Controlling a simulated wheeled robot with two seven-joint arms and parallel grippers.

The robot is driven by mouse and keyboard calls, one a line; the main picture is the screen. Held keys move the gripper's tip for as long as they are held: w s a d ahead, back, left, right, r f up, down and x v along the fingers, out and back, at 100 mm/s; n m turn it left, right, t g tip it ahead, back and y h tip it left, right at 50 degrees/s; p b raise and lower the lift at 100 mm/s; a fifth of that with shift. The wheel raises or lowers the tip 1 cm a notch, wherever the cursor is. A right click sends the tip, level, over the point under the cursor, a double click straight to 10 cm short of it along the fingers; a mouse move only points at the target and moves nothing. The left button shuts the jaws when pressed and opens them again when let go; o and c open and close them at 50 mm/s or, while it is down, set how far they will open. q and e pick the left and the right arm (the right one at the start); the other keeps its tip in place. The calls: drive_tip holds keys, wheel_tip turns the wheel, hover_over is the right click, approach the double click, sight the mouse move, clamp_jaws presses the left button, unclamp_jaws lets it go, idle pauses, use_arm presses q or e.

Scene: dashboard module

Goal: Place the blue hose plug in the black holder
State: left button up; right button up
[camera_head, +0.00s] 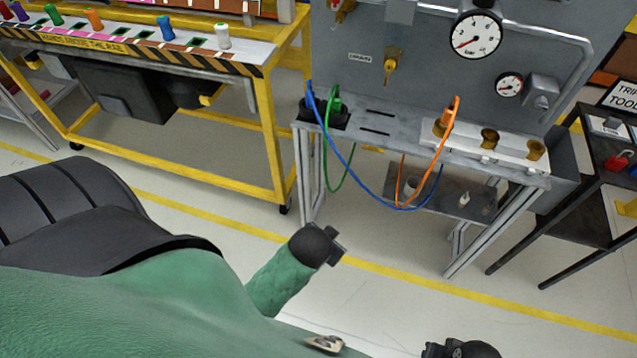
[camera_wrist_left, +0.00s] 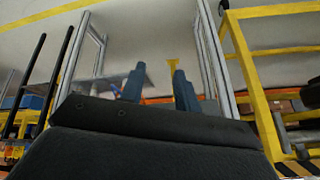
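The black holder (camera_head: 340,120) sits at the left end of the grey bench. A green plug (camera_head: 336,103) stands in it. The blue hose (camera_head: 346,160) rises at the holder's left side and loops down below the bench to the right. Its plug is too small to tell from the hose, so I cannot tell whether it is seated. My left gripper (camera_head: 336,243) is in front of and below the bench, apart from the holder. In the left wrist view its fingers (camera_wrist_left: 160,88) are apart with nothing between them. My right gripper (camera_head: 432,350) is partly cut off at the bottom edge.
An orange plug (camera_head: 450,112) and brass fittings (camera_head: 489,138) are at the bench's right. A gauge panel (camera_head: 420,60) stands behind. A yellow-framed table (camera_head: 170,150) is left, a dark tool stand (camera_head: 570,210) right. Floor before the bench is clear.

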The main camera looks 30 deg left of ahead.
use_arm(q)
drive_tip(key=s+d+f+g+h, duration=0.2)
drive_tip(key=s+d+f+g, duration=0.1)
drive_tip(key=s, duration=0.8)
drive_tip(key=shift+d+g, duration=0.45)
drive_tip(key=shift+g, duration=0.45)
